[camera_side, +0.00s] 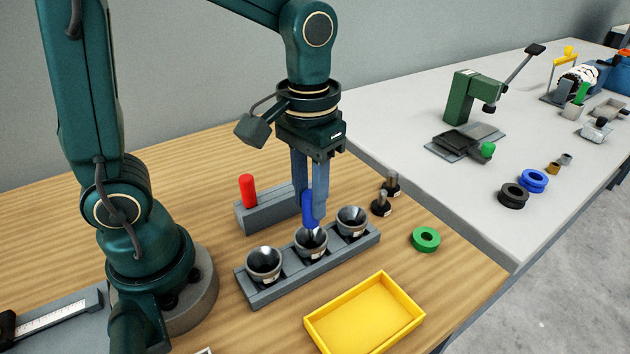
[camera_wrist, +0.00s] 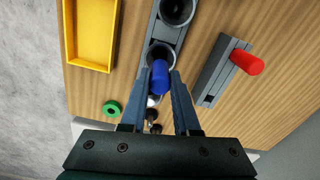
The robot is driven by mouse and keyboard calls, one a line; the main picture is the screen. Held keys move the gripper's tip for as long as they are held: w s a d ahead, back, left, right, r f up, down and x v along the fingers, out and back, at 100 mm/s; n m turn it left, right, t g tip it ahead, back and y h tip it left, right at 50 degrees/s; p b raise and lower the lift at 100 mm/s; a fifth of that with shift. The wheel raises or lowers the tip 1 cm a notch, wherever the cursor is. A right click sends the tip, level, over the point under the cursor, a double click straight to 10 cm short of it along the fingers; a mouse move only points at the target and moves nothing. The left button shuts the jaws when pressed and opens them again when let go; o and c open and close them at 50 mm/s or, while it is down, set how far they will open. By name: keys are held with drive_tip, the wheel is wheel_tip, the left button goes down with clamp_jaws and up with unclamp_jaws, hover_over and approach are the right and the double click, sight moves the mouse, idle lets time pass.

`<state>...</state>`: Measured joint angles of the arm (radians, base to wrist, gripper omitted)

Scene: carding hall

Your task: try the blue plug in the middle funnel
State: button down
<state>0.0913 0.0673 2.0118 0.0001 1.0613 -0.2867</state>
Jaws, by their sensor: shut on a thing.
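My gripper (camera_side: 311,222) is shut on the blue plug (camera_side: 307,207), which it holds upright over the middle funnel (camera_side: 311,243). The plug's lower end is at or just above the funnel's mouth; I cannot tell whether it touches. In the wrist view the blue plug (camera_wrist: 160,77) sits between the fingertips, with the dark mouth of the middle funnel (camera_wrist: 159,51) partly behind it. The left funnel (camera_side: 264,262) and right funnel (camera_side: 352,221) are empty in the same grey rack (camera_side: 290,286).
A red plug (camera_side: 248,190) stands in a grey block (camera_side: 268,214) behind the rack. A yellow tray (camera_side: 365,347) lies empty in front. A green ring (camera_side: 426,239) and two dark-based metal-topped pieces (camera_side: 381,205) are to the right. A green press (camera_side: 460,97) stands on the grey table.

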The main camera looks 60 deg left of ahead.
sight(310, 211)
drive_tip(key=shift+f, duration=1.5)
idle(1.2)
drive_tip(key=shift+r, duration=0.1)
idle(0.8)
drive_tip(key=shift+r, duration=3.95)
